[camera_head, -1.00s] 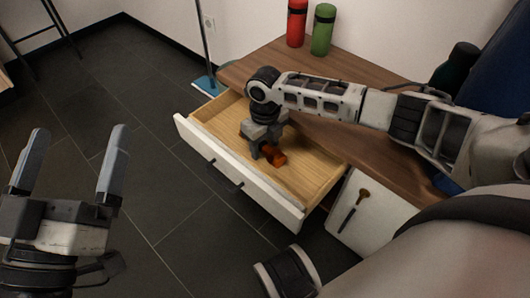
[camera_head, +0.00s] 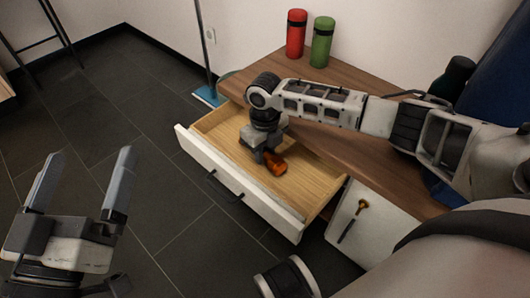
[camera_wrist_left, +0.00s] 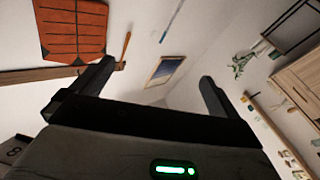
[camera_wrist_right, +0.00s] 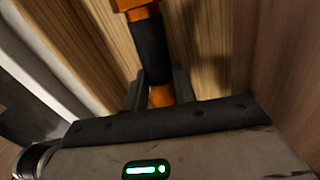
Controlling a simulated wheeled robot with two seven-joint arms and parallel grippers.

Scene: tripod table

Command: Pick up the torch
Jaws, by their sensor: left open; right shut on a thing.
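The torch is orange with a black middle section. In the head view the torch (camera_head: 276,164) is inside the open drawer (camera_head: 310,183), partly hidden by my right gripper (camera_head: 262,158). In the right wrist view the torch (camera_wrist_right: 151,50) runs up from between the fingers of my right gripper (camera_wrist_right: 160,88), which is shut on its orange end. The drawer's wooden floor lies behind it. My left gripper (camera_head: 82,180) is open and empty, out over the dark floor at the left; its spread fingers also show in the left wrist view (camera_wrist_left: 155,85).
The drawer sticks out of a brown wooden table (camera_head: 345,140). A red bottle (camera_head: 296,34) and a green bottle (camera_head: 322,42) stand at its back. A blue mop head (camera_head: 208,96) is on the floor beside it.

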